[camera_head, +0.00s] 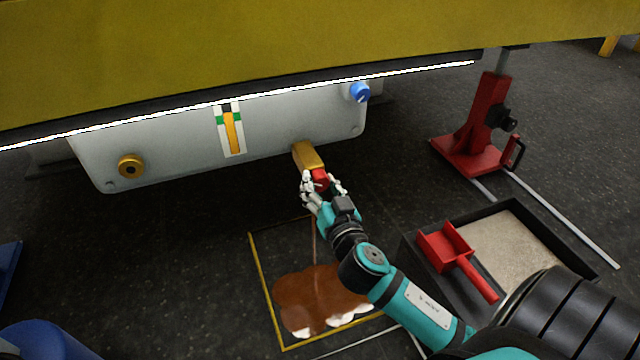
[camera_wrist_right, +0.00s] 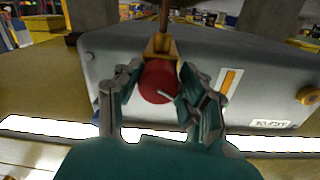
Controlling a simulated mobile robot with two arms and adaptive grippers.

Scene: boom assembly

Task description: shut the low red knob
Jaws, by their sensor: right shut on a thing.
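The low red knob (camera_head: 320,178) sits at the end of a brass valve body (camera_head: 308,157) under the grey tank (camera_head: 180,150). In the right wrist view the round red knob (camera_wrist_right: 157,82) lies between the fingers, with the brass fitting (camera_wrist_right: 159,47) behind it. My right gripper (camera_head: 322,186) is shut on the knob; its fingers (camera_wrist_right: 163,90) stand on either side of it. A thin brown stream (camera_head: 314,240) falls below the valve into a brown puddle (camera_head: 315,300). My left gripper is not in view.
A blue knob (camera_head: 360,92) and a level gauge (camera_head: 231,132) are on the tank. A yellow beam (camera_head: 250,50) hangs above. At right are a red jack stand (camera_head: 475,140) and a black tray (camera_head: 585,262) of sand with a red scoop (camera_head: 455,262).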

